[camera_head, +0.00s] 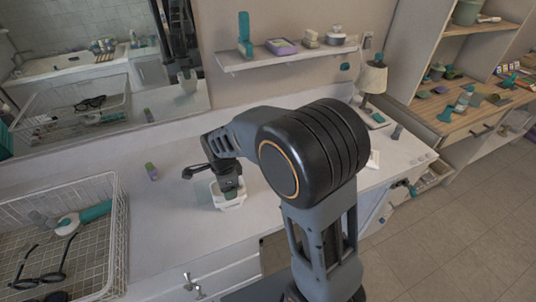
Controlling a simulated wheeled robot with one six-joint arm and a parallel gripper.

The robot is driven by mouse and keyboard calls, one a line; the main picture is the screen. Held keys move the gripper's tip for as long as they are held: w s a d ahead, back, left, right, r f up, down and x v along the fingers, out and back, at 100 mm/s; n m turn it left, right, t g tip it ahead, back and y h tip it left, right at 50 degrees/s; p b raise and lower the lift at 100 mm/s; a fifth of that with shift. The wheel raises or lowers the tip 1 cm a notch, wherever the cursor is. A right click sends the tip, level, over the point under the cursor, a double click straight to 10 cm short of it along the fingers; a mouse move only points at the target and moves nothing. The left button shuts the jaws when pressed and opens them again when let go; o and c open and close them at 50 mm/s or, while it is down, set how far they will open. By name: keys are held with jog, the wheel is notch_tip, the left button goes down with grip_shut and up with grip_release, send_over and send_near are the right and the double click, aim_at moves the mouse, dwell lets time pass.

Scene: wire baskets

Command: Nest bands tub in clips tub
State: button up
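A small white tub (230,205) is on the white counter, left of the middle of the view. My gripper (230,188) points down right over it, and its tips reach the tub's rim or inside. My arm covers part of the counter to the right. I cannot tell whether a second tub sits within this one, or which one is the bands tub or the clips tub. The fingers are too small and dark to show whether they are open or shut on something.
A white wire basket (118,232) with glasses and a teal-handled item stands at left. A wall shelf (285,57) and a lamp (372,78) are behind. Clear counter lies left of the tub.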

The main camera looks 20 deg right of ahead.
jog(key=o, duration=1.2)
jog(key=shift+r, duration=0.2)
notch_tip(320, 180, up, 8)
jog(key=p, duration=0.6)
jog(key=shift+s+f, duration=0.2)
dwell(0.6)
